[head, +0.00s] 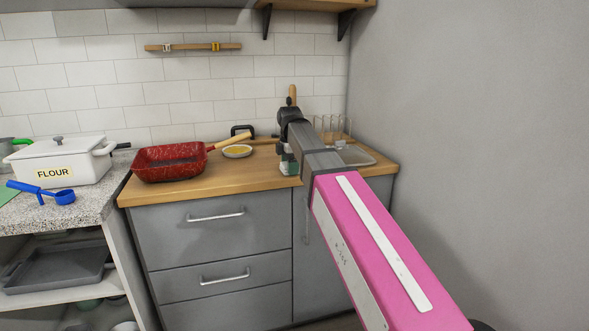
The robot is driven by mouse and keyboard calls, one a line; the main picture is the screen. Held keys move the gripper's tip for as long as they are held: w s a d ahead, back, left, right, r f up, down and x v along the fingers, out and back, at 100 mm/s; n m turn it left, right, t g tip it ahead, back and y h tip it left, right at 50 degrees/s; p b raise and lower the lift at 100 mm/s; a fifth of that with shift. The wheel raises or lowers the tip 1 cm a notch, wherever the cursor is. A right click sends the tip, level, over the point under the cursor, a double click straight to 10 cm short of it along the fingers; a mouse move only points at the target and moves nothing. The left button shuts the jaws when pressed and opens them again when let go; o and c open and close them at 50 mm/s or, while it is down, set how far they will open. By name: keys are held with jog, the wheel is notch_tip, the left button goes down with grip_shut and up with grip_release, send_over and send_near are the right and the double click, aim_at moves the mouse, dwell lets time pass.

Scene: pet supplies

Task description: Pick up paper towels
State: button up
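My arm reaches from the lower right over the wooden counter. My gripper (287,148) is at the far end of the arm, pointing down near the back of the counter. Its fingers are mostly hidden by the wrist and too small to read. A small white and green item (289,166) shows just under it on the counter; I cannot tell what it is or whether the gripper touches it. No paper towels can be made out clearly. A wooden upright tip (293,92) shows behind the wrist, its lower part hidden.
A red pan (169,163) and a small bowl with yellow contents (237,151) stand left of the gripper. A wire rack (329,127) and a tray (356,157) are at the right, near the side wall. A white flour box (63,160) stands on the speckled counter.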

jog(key=shift+c, duration=1.3)
jog(key=shift+r, duration=0.1)
jog(key=shift+r, duration=0.5)
jog(key=r, duration=0.1)
jog(key=s+r, duration=0.1)
jog(key=r, duration=0.1)
jog(key=shift+s+a+r, duration=0.1)
jog(key=shift+a+r, duration=0.1)
jog(key=shift+r, duration=0.05)
jog(key=s+a+r, duration=0.4)
jog(key=s+r, duration=0.2)
jog(key=s, duration=0.3)
jog(key=shift+s+r, duration=0.15)
jog(key=shift+s, duration=0.15)
jog(key=shift+o, duration=0.3)
